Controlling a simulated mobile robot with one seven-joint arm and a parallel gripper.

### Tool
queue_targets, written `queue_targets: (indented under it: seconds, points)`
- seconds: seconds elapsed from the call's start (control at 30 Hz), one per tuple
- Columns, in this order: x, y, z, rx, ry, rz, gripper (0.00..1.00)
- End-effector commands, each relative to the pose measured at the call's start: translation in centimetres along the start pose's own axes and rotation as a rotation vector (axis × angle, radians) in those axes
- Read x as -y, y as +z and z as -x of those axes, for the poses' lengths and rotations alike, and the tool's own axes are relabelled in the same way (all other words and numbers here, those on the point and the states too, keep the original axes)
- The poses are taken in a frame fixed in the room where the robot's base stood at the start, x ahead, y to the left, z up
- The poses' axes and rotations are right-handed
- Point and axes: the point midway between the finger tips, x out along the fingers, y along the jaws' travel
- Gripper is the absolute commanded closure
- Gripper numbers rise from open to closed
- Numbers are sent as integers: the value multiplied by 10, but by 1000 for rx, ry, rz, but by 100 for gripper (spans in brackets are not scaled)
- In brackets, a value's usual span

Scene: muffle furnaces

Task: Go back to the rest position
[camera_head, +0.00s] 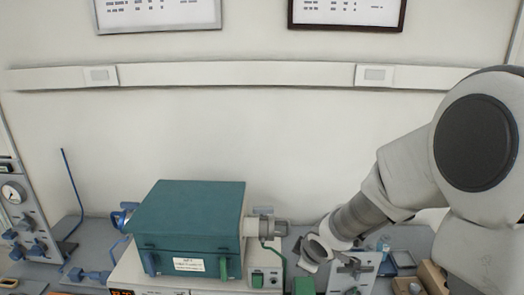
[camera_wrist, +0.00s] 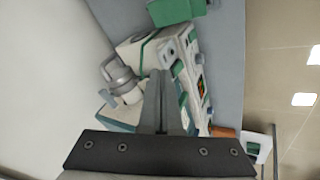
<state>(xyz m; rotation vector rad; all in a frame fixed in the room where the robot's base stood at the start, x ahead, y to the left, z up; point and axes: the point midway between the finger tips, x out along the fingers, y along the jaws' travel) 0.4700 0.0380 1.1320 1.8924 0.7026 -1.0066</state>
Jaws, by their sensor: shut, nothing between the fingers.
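My gripper (camera_wrist: 160,76) shows in the wrist view with its two fingers together and nothing between them. It points toward a pale bench device with a control panel (camera_wrist: 183,75) and a grey cylindrical fitting (camera_wrist: 121,77). In the head view my arm reaches in from the right and its wrist end is low over the bench, just right of the teal muffle furnace (camera_head: 190,220). The fingers are not clear there. The furnace lid looks closed, and a grey cylinder (camera_head: 267,227) sticks out of its right side.
A gauge panel (camera_head: 15,205) and a blue rod stand (camera_head: 72,195) are at the left. A valve panel (camera_head: 353,273), a blue tray (camera_head: 403,261) and a brown box (camera_head: 433,277) lie at the right, near my arm. The wall above the bench is mostly clear below the rail (camera_head: 235,74).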

Motion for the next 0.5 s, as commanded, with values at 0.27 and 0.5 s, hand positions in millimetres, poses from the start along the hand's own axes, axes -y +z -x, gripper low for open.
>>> queue_targets:
  seconds: [0.27, 0.5]
  points:
    - [-18, 34, 90, 153, 140, -296, 100]
    - [2, 56, 161, 188, 188, -594, 100]
